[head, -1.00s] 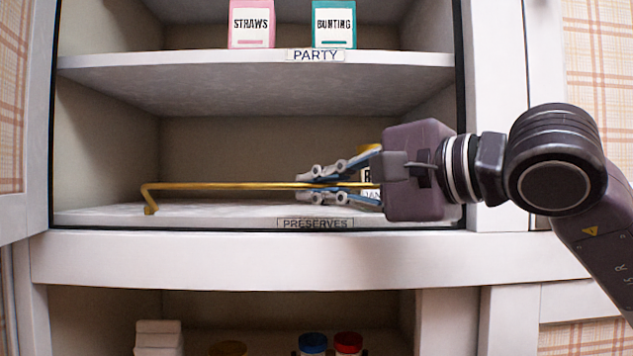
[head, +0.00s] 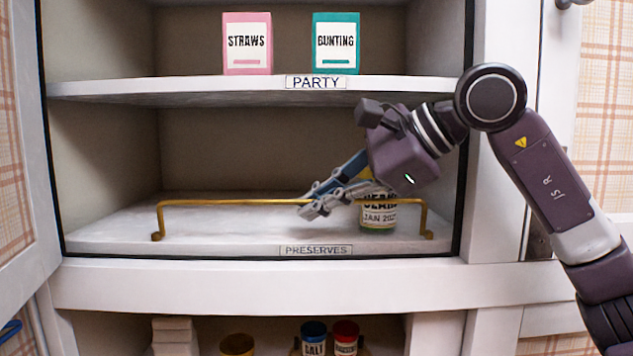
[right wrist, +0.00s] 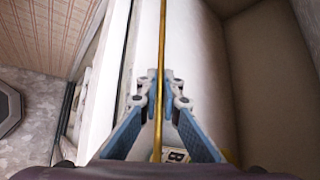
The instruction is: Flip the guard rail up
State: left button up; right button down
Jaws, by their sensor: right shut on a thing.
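The guard rail (head: 230,202) is a thin brass bar with a short leg at each end, standing about upright along the front of the preserves shelf (head: 110,240). Its feet meet the shelf near the front edge. My right gripper (head: 310,204) reaches in from the upper right and is shut on the bar near its middle. In the right wrist view the rail (right wrist: 162,40) runs between the two fingers of my right gripper (right wrist: 160,100). My left gripper is not in view.
A labelled jar (head: 378,215) stands behind the rail on the right, partly hidden by my right gripper. The party shelf (head: 200,88) above holds a straws box (head: 246,55) and a bunting box (head: 335,55). An open cabinet door (head: 25,190) is at left.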

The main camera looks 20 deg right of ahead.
jog(key=shift+w+r+g+p, duration=0.2)
jog(key=shift+g+p, duration=0.2)
jog(key=shift+p, duration=0.1)
jog(key=c, duration=2.1)
grip_release()
jog(key=shift+f, duration=0.1)
jog(key=v, duration=0.7)
jog(key=shift+d, duration=0.3)
jog(key=shift+s, duration=0.1)
